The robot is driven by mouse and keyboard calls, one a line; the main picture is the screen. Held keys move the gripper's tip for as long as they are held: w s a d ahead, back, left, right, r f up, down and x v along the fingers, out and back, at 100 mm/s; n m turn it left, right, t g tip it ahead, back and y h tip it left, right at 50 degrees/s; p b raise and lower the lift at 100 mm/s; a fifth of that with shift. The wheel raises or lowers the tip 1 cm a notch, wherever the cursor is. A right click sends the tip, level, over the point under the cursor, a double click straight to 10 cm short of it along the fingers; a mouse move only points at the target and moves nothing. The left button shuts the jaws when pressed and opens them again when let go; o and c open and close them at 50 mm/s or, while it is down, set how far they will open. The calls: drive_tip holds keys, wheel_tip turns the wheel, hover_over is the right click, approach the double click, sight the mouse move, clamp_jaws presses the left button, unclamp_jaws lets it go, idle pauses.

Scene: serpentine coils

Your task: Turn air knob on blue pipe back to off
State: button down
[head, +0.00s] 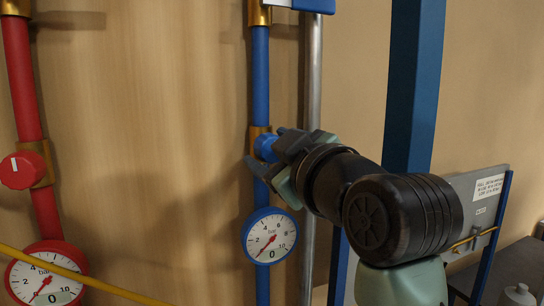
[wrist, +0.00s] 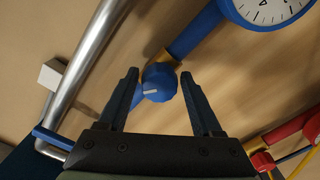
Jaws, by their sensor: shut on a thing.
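The blue pipe (head: 261,80) runs upright along the wooden wall. Its blue air knob (head: 266,147) sits on a brass fitting and is partly hidden by my gripper in the head view. My gripper (head: 266,150) is shut on the knob, one finger on each side. In the wrist view the knob (wrist: 159,80) lies between the two fingertips, and its white mark points toward the left finger. The blue-rimmed gauge (head: 270,240) below has its needle at the lower left, near the low end of the scale.
At left, a red pipe (head: 22,80) carries a red knob (head: 22,170) and a red gauge (head: 46,275). A yellow hose (head: 90,281) crosses in front. A bare metal pipe (head: 313,80) stands close right of the blue pipe, with a blue post (head: 413,80) beyond.

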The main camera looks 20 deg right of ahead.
drive_tip(key=shift+r+n, duration=0.1)
drive_tip(key=shift+n, duration=1.1)
drive_tip(key=shift+n+b, duration=0.9)
drive_tip(key=shift+n, duration=0.7)
drive_tip(key=n+b, duration=0.1)
drive_tip(key=n, duration=0.1)
drive_tip(key=shift+s+n, duration=0.1)
drive_tip(key=shift+n, duration=0.2)
drive_tip(key=shift+r+n, duration=0.1)
drive_tip(key=shift+n, duration=0.3)
drive_tip(key=shift+b, duration=0.3)
drive_tip(key=shift+n+b, duration=0.6)
drive_tip(key=shift+n, duration=1)
